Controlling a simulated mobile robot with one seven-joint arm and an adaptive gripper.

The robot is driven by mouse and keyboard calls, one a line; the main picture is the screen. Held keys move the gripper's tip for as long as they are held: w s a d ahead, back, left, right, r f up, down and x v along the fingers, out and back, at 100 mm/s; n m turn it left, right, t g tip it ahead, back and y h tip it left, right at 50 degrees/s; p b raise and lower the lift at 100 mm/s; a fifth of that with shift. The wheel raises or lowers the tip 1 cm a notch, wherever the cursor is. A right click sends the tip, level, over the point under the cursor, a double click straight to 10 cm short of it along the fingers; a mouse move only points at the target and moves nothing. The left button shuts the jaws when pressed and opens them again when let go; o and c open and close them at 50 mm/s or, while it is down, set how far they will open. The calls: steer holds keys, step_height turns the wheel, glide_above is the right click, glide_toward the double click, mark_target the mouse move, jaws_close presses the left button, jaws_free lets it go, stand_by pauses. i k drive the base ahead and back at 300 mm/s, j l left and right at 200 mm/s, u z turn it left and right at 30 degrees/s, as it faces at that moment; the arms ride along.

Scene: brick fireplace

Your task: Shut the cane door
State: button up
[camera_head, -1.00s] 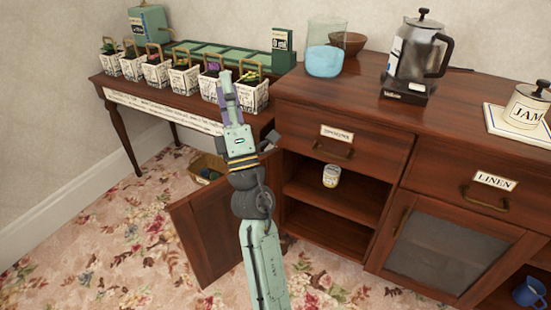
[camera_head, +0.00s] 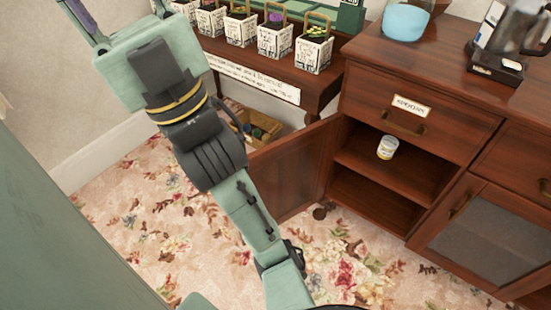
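The wooden cabinet door (camera_head: 290,172) stands open, swung out to the left of its compartment (camera_head: 385,185). I cannot make out cane on the face that shows. A second door with a grey panel (camera_head: 490,238), at the right, is closed. My gripper (camera_head: 120,12) is at the upper left, high and well apart from the open door. Its two fingers are spread and cut off by the top edge, with nothing seen between them. My arm passes in front of the open door's left part and hides it.
A small labelled tin (camera_head: 387,147) stands on the compartment's upper shelf. A side table (camera_head: 315,92) with several potted plants is behind the door. A box (camera_head: 255,127) sits on the floor under it. A blue bowl (camera_head: 405,22) is on the cabinet top. Floral carpet (camera_head: 130,215) lies clear at left.

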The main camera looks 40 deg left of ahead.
mark_target(290, 174)
steer(key=j+z, duration=0.15)
steer(key=j, duration=0.25)
steer(key=k+j+z, duration=0.1)
steer(key=j, duration=0.25)
steer(key=k+j+z, duration=0.15)
steer(key=j, duration=0.25)
steer(key=j+z, duration=0.25)
steer(key=j, duration=0.3)
steer(key=k+j+z, duration=0.25)
steer(key=j, duration=0.3)
steer(key=j+z, duration=0.45)
steer(key=j, duration=0.75)
steer(key=j+z, duration=0.15)
steer(key=j, duration=0.75)
steer(key=k+l+z, duration=0.1)
steer(key=l, duration=0.2)
steer(key=k+l+z, duration=0.15)
steer(key=k+l, duration=0.1)
steer(key=l, duration=0.1)
